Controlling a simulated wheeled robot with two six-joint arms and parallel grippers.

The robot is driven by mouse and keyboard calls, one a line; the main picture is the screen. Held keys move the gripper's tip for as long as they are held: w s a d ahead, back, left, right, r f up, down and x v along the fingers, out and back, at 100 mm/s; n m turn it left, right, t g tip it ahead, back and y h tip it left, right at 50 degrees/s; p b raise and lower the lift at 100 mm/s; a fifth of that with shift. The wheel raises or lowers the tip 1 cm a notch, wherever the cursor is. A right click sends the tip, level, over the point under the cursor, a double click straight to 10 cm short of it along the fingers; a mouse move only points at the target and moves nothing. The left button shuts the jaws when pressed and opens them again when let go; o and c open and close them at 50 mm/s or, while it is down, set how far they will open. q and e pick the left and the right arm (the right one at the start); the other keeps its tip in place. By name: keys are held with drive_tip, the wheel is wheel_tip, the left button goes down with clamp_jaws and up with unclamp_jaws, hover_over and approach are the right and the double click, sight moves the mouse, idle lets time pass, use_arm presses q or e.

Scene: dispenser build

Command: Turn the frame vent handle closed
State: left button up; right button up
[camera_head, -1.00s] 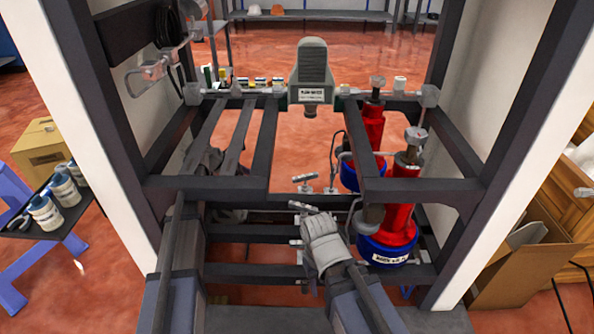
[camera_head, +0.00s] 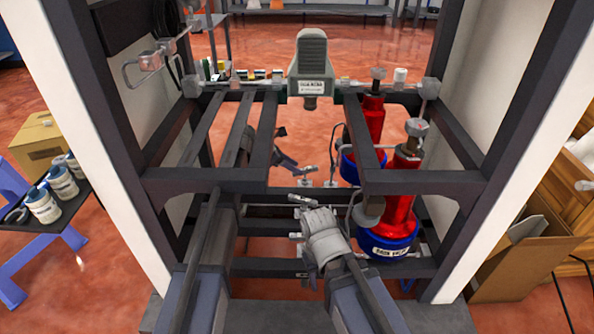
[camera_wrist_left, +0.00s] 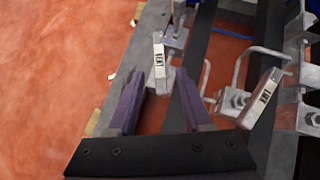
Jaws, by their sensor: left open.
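The vent handle (camera_wrist_left: 158,60) is a small metal bar with a white VENT label in the left wrist view. In the head view, what looks like it is the small grey handle (camera_head: 305,173) behind the frame's front crossbar. My left gripper (camera_head: 289,160) is behind the crossbar, just left of that handle. In the left wrist view its two purple fingers (camera_wrist_left: 155,98) are open and empty. The handle lies just beyond the fingertips, between their lines; contact is not visible.
A second labelled handle (camera_wrist_left: 265,94) stands right of the vent handle, near metal pipework. Red cylinders with blue bases (camera_head: 393,220) stand at the right of the frame. Dark frame bars (camera_head: 210,180) surround my left arm. A grey dispenser head (camera_head: 311,65) hangs above.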

use_arm(q)
drive_tip(key=shift+b+x, duration=0.3)
drive_tip(key=shift+x, duration=0.6)
drive_tip(key=shift+a, duration=0.1)
clamp_jaws()
